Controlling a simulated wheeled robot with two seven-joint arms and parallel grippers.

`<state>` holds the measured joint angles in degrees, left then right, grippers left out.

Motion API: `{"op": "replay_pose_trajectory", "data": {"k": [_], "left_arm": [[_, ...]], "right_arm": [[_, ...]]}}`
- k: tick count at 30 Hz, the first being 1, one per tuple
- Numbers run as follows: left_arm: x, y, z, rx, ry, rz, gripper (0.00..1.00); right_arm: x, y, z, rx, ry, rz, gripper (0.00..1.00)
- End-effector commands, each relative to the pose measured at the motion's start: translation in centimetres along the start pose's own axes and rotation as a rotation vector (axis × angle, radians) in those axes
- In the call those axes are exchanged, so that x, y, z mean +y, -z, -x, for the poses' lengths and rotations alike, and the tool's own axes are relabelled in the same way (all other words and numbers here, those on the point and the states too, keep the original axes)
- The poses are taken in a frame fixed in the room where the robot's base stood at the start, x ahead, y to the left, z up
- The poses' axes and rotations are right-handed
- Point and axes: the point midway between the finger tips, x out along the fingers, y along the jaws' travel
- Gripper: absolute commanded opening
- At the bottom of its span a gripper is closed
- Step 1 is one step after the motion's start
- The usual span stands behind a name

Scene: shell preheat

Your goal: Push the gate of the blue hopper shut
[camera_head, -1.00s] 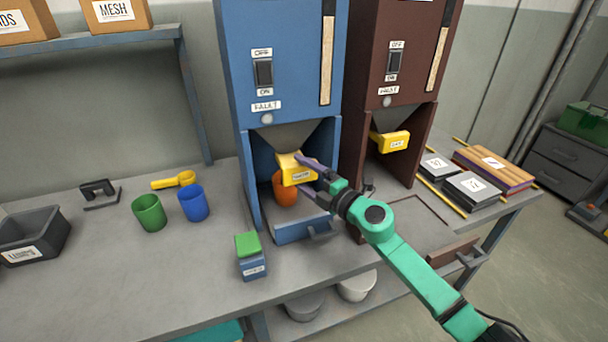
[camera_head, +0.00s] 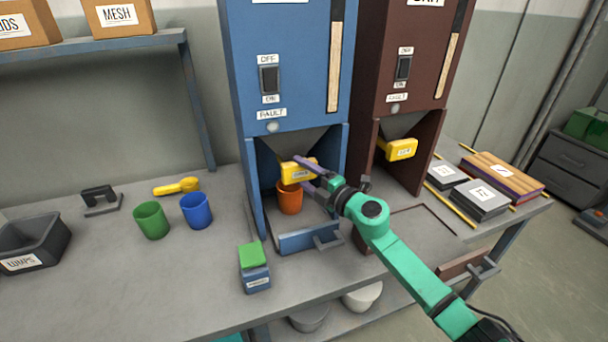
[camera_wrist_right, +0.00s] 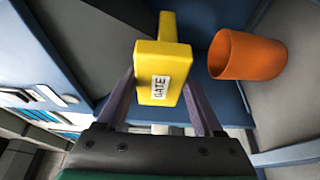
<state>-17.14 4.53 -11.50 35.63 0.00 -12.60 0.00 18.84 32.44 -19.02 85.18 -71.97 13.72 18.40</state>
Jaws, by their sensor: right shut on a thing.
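The blue hopper (camera_head: 287,60) stands at the back of the bench. Its yellow gate (camera_head: 297,172), with a white label, sits under the hopper's funnel. My right gripper (camera_head: 309,173) is shut on the gate; in the right wrist view the yellow gate (camera_wrist_right: 160,75) lies between its two purple fingers. An orange cup (camera_head: 290,198) stands below the gate inside the hopper's bay, and the orange cup also shows beside the gate in the wrist view (camera_wrist_right: 247,55). My left gripper is not in view.
A brown hopper (camera_head: 413,60) with its own yellow gate (camera_head: 399,150) stands to the right. A green-topped box (camera_head: 253,268), a green cup (camera_head: 151,221) and a blue cup (camera_head: 196,210) stand to the left.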

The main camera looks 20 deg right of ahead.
Motion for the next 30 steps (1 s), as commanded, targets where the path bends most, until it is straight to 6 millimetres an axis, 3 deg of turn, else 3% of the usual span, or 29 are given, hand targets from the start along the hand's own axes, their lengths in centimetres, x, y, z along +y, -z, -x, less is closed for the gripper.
{"op": "replay_pose_trajectory", "data": {"k": [1,3,12,16,30], "left_arm": [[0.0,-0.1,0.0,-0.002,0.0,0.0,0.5],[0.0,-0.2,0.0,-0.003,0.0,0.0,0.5],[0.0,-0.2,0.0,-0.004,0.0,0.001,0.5],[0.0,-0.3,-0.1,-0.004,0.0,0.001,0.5],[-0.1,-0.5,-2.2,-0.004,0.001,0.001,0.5]], "right_arm": [[0.3,-0.2,0.0,-0.007,-0.005,0.001,0.76],[0.3,-0.2,0.0,-0.006,-0.005,0.001,0.99],[0.1,-0.1,0.1,-0.004,-0.003,0.001,0.99],[0.0,-0.2,1.1,-0.005,-0.001,0.001,0.99],[-0.4,0.0,11.7,-0.003,0.002,0.0,0.99]]}}
